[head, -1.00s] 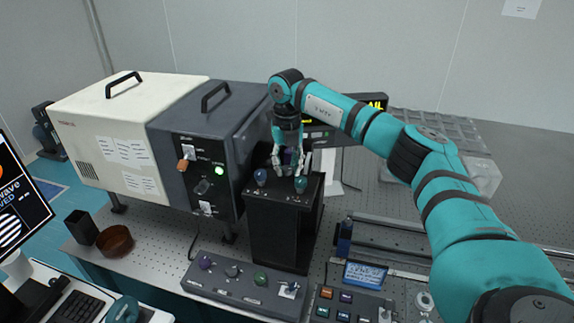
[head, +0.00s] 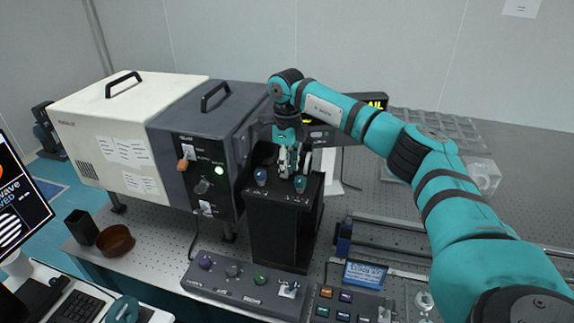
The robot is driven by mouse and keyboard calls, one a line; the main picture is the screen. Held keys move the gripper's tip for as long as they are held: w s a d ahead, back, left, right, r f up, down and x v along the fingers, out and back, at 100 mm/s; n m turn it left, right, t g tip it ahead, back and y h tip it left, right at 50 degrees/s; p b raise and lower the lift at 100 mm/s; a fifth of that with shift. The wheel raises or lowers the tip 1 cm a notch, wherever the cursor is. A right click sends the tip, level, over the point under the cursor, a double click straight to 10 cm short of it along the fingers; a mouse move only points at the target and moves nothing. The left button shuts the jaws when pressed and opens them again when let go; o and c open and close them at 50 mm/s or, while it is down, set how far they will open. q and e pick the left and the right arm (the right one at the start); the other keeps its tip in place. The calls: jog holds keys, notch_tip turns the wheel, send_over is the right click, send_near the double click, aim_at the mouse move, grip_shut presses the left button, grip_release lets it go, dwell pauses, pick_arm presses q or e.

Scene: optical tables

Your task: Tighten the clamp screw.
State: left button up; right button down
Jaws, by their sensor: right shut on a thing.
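A tall black box-shaped unit (head: 281,225) stands on the perforated table in the middle of the head view. Its top carries a blue knob (head: 261,177) at the left and a green knob (head: 300,183) at the right. My right gripper (head: 287,170) points down over this top, behind and between those two knobs. Its fingers are closed together on a small knob, probably the clamp screw, which they hide. I cannot tell how far the screw is turned. My left gripper is out of view.
A grey instrument (head: 204,203) with a cream housing (head: 113,125) stands close at the left. A control panel with several knobs (head: 240,284) and a button box (head: 343,303) lie in front. Rails (head: 390,246) run to the right. A brown bowl (head: 115,240) sits at the left edge.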

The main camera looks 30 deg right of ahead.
jog(key=n, duration=0.5)
jog(key=shift+r, duration=0.1)
jog(key=shift+n, duration=0.3)
dwell(0.4)
jog(key=c, duration=1)
grip_release()
jog(key=shift+c, duration=0.2)
notch_tip(320, 180, up, 12)
